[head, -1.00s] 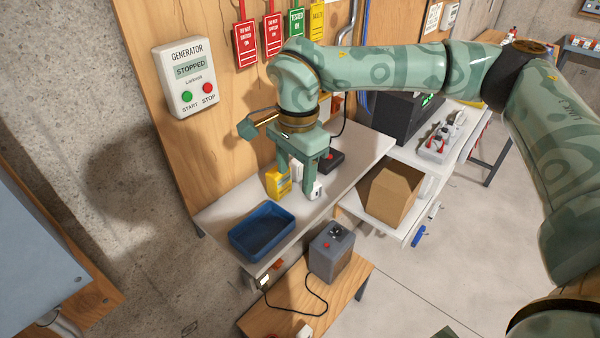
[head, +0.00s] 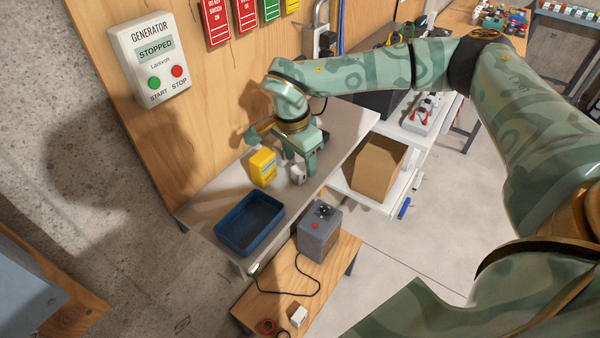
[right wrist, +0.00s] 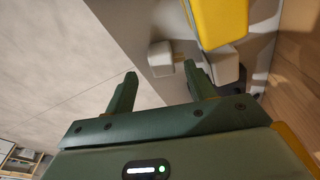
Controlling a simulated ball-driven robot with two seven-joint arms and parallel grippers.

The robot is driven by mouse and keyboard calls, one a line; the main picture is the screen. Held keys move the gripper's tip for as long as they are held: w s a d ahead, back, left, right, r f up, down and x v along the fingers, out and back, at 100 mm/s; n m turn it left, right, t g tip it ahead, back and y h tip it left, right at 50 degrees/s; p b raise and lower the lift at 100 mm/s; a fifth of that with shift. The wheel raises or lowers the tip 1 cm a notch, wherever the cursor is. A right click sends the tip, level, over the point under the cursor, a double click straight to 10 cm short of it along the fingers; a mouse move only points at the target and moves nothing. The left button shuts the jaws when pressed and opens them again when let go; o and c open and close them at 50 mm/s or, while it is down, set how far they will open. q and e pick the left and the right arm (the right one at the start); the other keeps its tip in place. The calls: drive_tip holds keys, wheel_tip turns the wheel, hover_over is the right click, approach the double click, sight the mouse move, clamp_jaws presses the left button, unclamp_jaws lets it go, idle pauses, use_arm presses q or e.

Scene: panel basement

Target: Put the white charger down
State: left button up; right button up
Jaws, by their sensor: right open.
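My right gripper (head: 298,166) is open, pointing down over the pale shelf beside the yellow box (head: 263,168). A small white charger-like block (head: 298,175) is at its fingertips. In the right wrist view, my right gripper's fingers (right wrist: 160,78) are wide apart. A white block (right wrist: 161,58) shows just beyond the gap between them, not gripped. A second white block (right wrist: 222,65) lies beside the yellow box, outside the finger on the right. I cannot tell for certain which white block is the charger. My left gripper is not in view.
A blue tray (head: 250,224) sits at the shelf's near end. Another white block (head: 299,316) is on that bench. A cardboard box (head: 376,167) stands to the right.

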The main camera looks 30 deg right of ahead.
sight(300, 167)
drive_tip(key=f, duration=0.4)
drive_tip(key=shift+w+d, duration=0.15)
drive_tip(key=shift+w, duration=0.1)
drive_tip(key=shift+c, duration=0.6)
drive_tip(key=c, duration=1)
drive_tip(key=shift+r, duration=0.15)
